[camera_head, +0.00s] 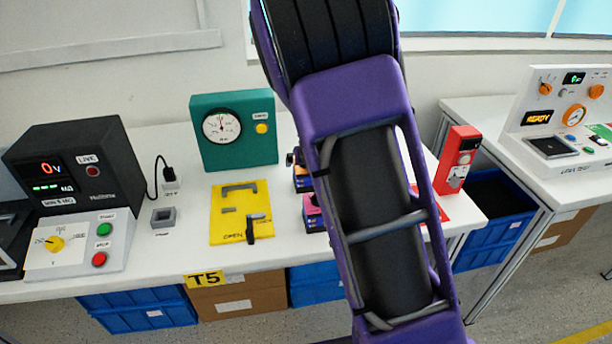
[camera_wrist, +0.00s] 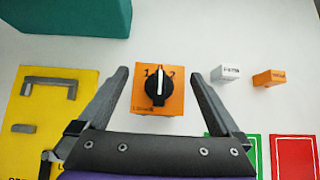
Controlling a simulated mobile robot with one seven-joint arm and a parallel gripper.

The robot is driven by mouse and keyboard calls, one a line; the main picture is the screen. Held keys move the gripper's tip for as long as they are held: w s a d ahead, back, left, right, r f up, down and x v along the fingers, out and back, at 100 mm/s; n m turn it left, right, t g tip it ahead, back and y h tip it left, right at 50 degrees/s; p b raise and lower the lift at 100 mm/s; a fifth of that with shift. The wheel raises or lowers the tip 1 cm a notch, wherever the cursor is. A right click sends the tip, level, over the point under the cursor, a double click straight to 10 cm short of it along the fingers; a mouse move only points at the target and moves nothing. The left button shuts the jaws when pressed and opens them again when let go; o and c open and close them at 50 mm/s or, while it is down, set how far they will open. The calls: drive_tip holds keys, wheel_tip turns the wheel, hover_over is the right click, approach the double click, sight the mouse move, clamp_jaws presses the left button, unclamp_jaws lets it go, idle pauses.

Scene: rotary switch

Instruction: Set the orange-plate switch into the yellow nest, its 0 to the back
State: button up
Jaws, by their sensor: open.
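The orange-plate switch (camera_wrist: 144,103) lies face up on the white table in the wrist view, with a black knob whose white pointer points to the top. A 1 and a 2 show at its upper corners; I cannot make out a 0. My gripper (camera_wrist: 160,75) is open, its two dark fingers apart to the left and right of the switch; their height above it is unclear. The yellow nest (camera_head: 228,200) is a yellow board with grey brackets and a black lever near the word OPEN; it also shows at the left of the wrist view (camera_wrist: 60,118).
A teal gauge box (camera_head: 240,155) stands behind the nest. White and orange small blocks (camera_wrist: 268,78) lie right of the switch, with green (camera_wrist: 238,150) and red (camera_wrist: 292,155) areas nearer. A red device (camera_head: 457,160) stands at the table's right. My arm hides much of the middle table.

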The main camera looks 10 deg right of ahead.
drive_tip(key=shift+r, duration=0.1)
drive_tip(key=c, duration=1.4)
